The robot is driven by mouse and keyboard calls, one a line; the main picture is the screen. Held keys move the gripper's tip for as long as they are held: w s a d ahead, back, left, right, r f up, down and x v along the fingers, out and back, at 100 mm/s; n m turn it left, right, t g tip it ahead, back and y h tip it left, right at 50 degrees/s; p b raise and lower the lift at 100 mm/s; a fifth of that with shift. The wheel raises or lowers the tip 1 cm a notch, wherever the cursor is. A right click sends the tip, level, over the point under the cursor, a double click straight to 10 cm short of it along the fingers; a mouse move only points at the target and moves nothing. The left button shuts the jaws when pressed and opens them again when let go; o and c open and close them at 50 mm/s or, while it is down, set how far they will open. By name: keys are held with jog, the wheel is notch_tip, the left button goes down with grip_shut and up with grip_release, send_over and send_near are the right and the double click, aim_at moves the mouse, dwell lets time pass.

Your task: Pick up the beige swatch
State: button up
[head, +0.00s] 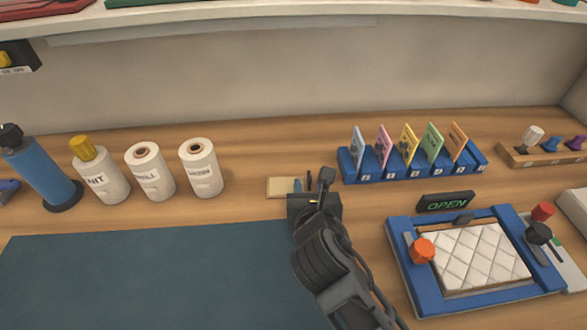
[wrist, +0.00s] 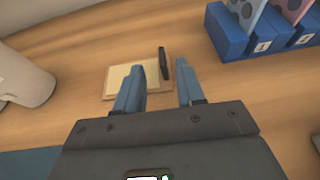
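The beige swatch (head: 279,187) is a small, flat, pale piece lying on the wooden table, with a tan border around it. In the wrist view the beige swatch (wrist: 118,76) lies ahead of my gripper (wrist: 160,78). A thin dark upright piece (wrist: 163,63) stands at its right side, between the lines of my fingers. My gripper is open, with a clear gap between its blue-grey fingers and nothing held. The left finger overlaps part of the swatch in the picture; I cannot tell whether they touch. In the head view my gripper (head: 308,187) is at the swatch's right edge.
A blue rack (head: 365,170) with several coloured cards stands behind and right. White rolls (head: 201,168), a yellow-capped bottle (head: 100,172) and a blue cylinder (head: 40,172) stand left. A dark teal mat (head: 150,280) lies in front. A blue frame (head: 405,265) with a quilted pad sits right.

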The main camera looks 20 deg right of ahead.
aim_at(309, 172)
jog(key=x, duration=0.4)
jog(key=r+x, duration=0.1)
jog(key=x, duration=0.2)
jog(key=shift+d+p, duration=0.2)
jog(key=shift+p, duration=0.15)
jog(key=shift+w+d+f, duration=0.15)
jog(key=shift+w+f, duration=0.1)
jog(key=shift+w, duration=0.15)
grip_shut()
